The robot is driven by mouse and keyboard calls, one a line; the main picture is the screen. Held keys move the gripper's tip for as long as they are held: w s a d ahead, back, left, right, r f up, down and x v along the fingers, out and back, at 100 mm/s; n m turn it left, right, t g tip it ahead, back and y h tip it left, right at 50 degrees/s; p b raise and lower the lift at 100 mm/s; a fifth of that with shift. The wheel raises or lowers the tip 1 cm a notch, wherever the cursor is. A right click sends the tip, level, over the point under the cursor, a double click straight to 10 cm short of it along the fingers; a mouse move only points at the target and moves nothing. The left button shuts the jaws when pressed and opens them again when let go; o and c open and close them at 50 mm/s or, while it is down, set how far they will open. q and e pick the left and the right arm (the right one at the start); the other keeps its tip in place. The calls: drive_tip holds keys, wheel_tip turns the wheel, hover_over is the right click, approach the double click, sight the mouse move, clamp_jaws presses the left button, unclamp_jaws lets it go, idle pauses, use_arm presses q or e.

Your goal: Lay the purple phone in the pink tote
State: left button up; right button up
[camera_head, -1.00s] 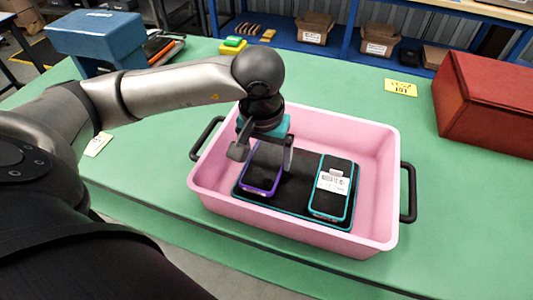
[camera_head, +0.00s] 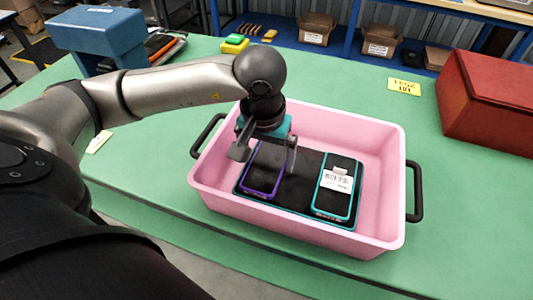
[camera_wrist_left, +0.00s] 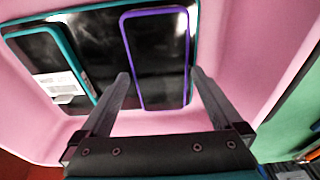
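The purple phone (camera_head: 263,170), dark-screened with a purple rim, lies inside the pink tote (camera_head: 376,165), towards its left side. It appears to lie flat on a large dark slab with a teal edge (camera_head: 297,185). My left gripper (camera_head: 265,162) is directly over the phone, its fingers apart. In the left wrist view the open fingers (camera_wrist_left: 158,75) stand on either side of the near part of the purple phone (camera_wrist_left: 158,60); whether they touch it I cannot tell. My right gripper is not in view.
A teal-rimmed phone with a white label (camera_head: 336,187) lies to the right in the tote. A red box (camera_head: 490,100) stands right of the tote, a blue object (camera_head: 97,35) at the back left.

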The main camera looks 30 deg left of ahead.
sight(268, 166)
use_arm(q)
drive_tip(key=shift+f, duration=0.15)
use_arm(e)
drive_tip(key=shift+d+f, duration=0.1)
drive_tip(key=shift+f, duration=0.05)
use_arm(q)
drive_tip(key=shift+w+d+r+p, duration=0.1)
drive_tip(key=shift+r+p, duration=0.35)
drive_tip(key=shift+p, duration=0.1)
drive_tip(key=r, duration=0.1)
drive_tip(key=r+p, duration=0.1)
drive_tip(key=r, duration=0.2)
drive_tip(key=shift+s+d+r+p, duration=0.1)
drive_tip(key=shift+s+r+p, duration=0.2)
drive_tip(key=shift+r, duration=0.1)
wheel_tip(268, 166, up, 8)
drive_tip(key=s+p, duration=0.1)
drive_tip(key=shift+d+f, duration=0.15)
drive_tip(key=shift+f, duration=0.05)
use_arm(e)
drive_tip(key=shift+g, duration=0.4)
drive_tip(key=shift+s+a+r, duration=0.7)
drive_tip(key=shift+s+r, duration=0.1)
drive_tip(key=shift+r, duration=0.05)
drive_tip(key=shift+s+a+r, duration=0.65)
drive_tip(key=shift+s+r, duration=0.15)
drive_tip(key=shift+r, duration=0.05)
